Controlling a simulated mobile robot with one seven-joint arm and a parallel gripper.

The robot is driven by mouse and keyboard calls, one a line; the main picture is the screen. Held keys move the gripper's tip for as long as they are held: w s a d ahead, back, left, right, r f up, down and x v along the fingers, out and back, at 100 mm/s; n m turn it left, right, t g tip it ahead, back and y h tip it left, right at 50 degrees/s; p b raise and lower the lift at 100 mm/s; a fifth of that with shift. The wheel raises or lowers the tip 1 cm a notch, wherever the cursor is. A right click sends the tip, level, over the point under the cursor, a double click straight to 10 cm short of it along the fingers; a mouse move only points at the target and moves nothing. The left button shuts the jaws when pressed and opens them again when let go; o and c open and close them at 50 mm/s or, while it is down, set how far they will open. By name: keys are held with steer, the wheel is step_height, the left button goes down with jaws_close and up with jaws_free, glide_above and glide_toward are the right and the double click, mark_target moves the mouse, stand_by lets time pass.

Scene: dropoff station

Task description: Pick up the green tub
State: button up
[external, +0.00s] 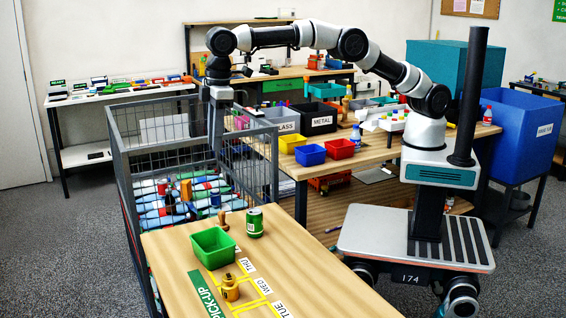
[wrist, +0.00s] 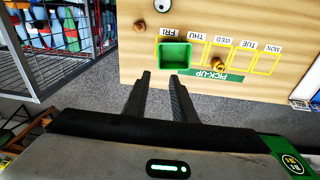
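The green tub (external: 211,247) is a small, open, empty square tub. In the wrist view the tub (wrist: 174,54) lies just beyond my fingertips, under the FRI label. My gripper (wrist: 160,76) is open, with nothing between its fingers, and apart from the tub. In the external view my arm reaches left and its end points down over the wire cage, behind and above the tub; the fingertips are hard to make out there.
A green can (external: 254,222) and a small brown wooden object (external: 224,220) stand close behind the tub. A yellow-brown object (external: 230,288) sits in a slot in front. The wire cage (external: 117,165) with bottles borders the table. Bare tabletop (external: 320,270) lies to the right.

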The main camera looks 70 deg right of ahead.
steer(key=s+a+f+n, duration=0.2)
steer(key=s+a+f, duration=0.3)
steer(key=a+f, duration=0.6)
steer(key=b, duration=1)
glide_above(225, 249)
steer(key=shift+g+h, duration=0.3)
steer(key=shift+g, duration=0.1)
steer(key=f, duration=1.2)
steer(key=shift+w+a, duration=0.15)
steer(key=shift+a, duration=0.05)
steer(key=shift+d+f, duration=0.15)
steer(key=shift+f, duration=1.5)
steer(key=shift+d+f, duration=0.15)
steer(key=shift+f, duration=1.45)
jaws_close()
